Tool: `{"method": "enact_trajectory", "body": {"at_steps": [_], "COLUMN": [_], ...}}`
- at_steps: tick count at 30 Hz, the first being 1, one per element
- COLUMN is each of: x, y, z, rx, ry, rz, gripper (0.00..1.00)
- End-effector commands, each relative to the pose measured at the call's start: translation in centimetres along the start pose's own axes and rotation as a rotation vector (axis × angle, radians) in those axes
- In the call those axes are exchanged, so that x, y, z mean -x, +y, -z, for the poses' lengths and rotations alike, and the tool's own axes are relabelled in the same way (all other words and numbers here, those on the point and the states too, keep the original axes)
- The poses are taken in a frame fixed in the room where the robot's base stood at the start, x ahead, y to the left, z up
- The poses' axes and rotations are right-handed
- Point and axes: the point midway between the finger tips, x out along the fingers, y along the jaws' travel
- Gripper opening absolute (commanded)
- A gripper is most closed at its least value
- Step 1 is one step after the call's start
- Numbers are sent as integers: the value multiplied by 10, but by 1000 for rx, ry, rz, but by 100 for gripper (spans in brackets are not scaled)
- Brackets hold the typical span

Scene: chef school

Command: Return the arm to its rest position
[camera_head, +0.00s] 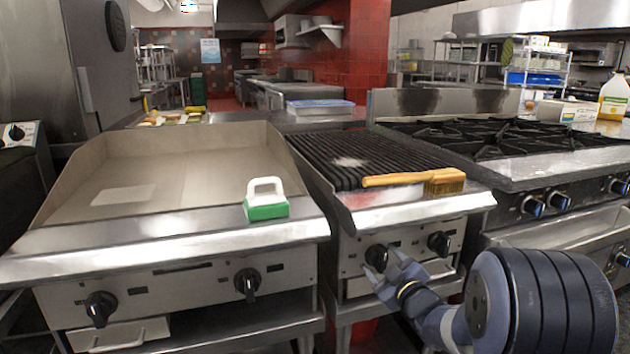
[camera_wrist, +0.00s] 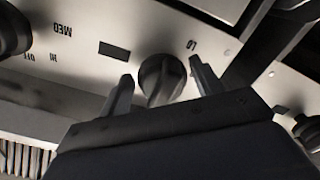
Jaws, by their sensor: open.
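My gripper (camera_head: 390,271) is at the front panel of the char grill, just below and in front of a black knob (camera_head: 377,257). In the wrist view my gripper (camera_wrist: 160,88) has its two fingers spread, one on each side of the knob (camera_wrist: 161,78). The fingers are open and look close to the knob; I cannot tell whether either touches it. The panel around the knob carries the markings LO, MED, HI and OFF. My arm reaches in from the lower right in the head view.
A green brush with a white handle (camera_head: 265,199) stands on the griddle's (camera_head: 190,222) front ledge. A wooden-handled brush (camera_head: 415,179) lies across the grill (camera_head: 350,155). A second grill knob (camera_head: 438,244) is to the right. The burner range (camera_head: 520,165) is behind my arm.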

Motion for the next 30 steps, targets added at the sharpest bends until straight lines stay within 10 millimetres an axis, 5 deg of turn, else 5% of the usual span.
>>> {"method": "enact_trajectory", "body": {"at_steps": [30], "x": [0], "y": [7], "z": [3], "rx": [935], "ry": [1], "rz": [-1], "gripper": [62]}}
